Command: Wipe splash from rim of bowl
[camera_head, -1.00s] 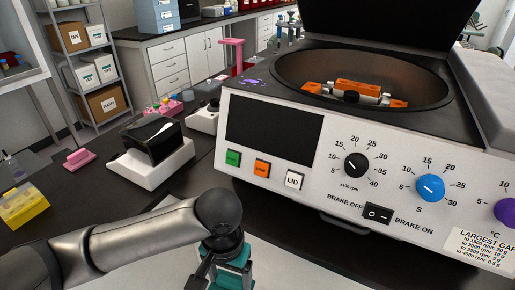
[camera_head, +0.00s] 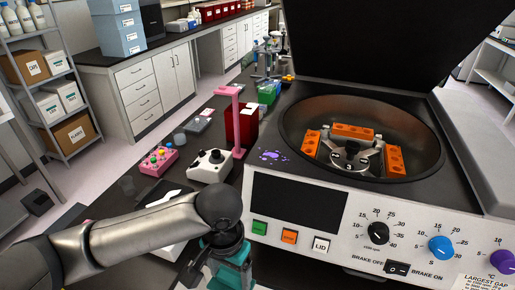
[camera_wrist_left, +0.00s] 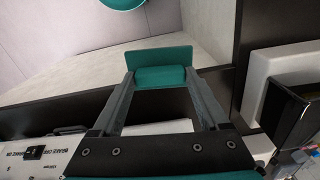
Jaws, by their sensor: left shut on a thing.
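A purple splash (camera_head: 273,155) lies on the dark top of the centrifuge, left of the open bowl (camera_head: 423,150). My left gripper (camera_wrist_left: 160,77) is shut on a teal block, perhaps a sponge (camera_wrist_left: 155,57), seen between its fingertips in the left wrist view. In the head view the left arm reaches in from the left. Its teal wrist part (camera_head: 232,272) hangs in front of the centrifuge's left front corner, below and apart from the splash. The held block is hidden there. My right gripper is not in view.
A rotor with orange buckets (camera_head: 352,131) sits in the bowl under the raised black lid (camera_head: 370,40). Left of the centrifuge stand a pink stand (camera_head: 236,122), a white device with a black knob (camera_head: 210,165) and a pink rack (camera_head: 157,160). Little bench is clear there.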

